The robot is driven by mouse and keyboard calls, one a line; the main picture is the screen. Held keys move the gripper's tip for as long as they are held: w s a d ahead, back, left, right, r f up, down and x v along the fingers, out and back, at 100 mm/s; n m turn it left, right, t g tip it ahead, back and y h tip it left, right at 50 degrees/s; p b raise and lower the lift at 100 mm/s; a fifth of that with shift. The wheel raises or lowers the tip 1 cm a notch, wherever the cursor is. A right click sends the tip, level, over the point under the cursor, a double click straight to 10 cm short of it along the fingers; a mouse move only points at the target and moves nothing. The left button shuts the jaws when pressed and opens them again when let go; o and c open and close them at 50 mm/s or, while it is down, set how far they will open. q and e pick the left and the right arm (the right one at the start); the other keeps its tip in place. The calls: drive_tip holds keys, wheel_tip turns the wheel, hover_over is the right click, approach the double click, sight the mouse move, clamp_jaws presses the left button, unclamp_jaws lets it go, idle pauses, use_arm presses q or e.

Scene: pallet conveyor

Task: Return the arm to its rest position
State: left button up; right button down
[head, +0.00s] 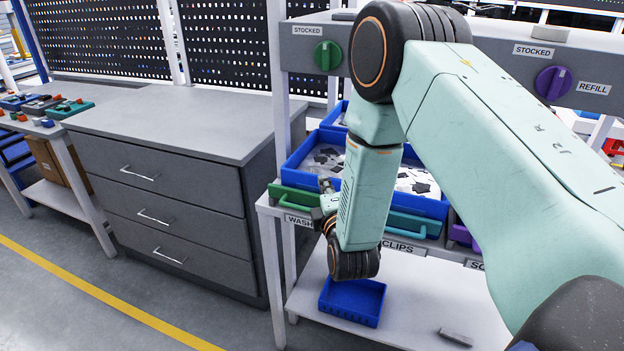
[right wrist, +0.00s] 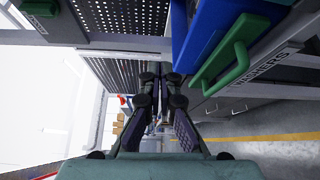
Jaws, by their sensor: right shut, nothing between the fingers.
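My right arm, pale green with dark joints, reaches in from the right side of the head view, bends at a raised elbow and hangs down in front of the bin rack. Its wrist is low, near the washers label. My right gripper (right wrist: 160,80) shows in the right wrist view with its dark fingers close together and nothing between them. In the head view the forearm and wrist mostly hide it. The green bin handle (right wrist: 228,50) is to the right of the fingers in the right wrist view, apart from them. My left gripper is not in view.
Blue bins (head: 310,150) with small parts stand on the rack around my forearm. A small blue tray (head: 352,302) and a grey block (head: 455,337) are on the lower shelf (head: 410,325). A grey drawer cabinet (head: 165,190) stands left. The floor in front is clear.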

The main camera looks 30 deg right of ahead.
drive_tip(key=s+a+f+m+g+y+b, duration=0.1)
drive_tip(key=s+a+f+m+g+y, duration=0.2)
drive_tip(key=s+f+m, duration=0.45)
drive_tip(key=s+a+f+m+g+y+b, duration=0.15)
drive_tip(key=s+f+m+g, duration=0.25)
drive_tip(key=f, duration=0.6)
drive_tip(key=s+a+f+m+g+b, duration=0.1)
drive_tip(key=s+a+f+g+b, duration=0.1)
drive_tip(key=s+f, duration=0.3)
drive_tip(key=s+a+f+m+g+b, duration=0.1)
drive_tip(key=s+f+g, duration=0.3)
drive_tip(key=s, duration=0.9)
drive_tip(key=s+a+f+m+g+y+b, duration=0.1)
drive_tip(key=s+a+f+m+g+b, duration=0.1)
drive_tip(key=s+f, duration=0.4)
drive_tip(key=s+g+b, duration=0.1)
drive_tip(key=s, duration=0.2)
drive_tip(key=shift+s+a, duration=0.4)
drive_tip(key=shift+s+d, duration=0.1)
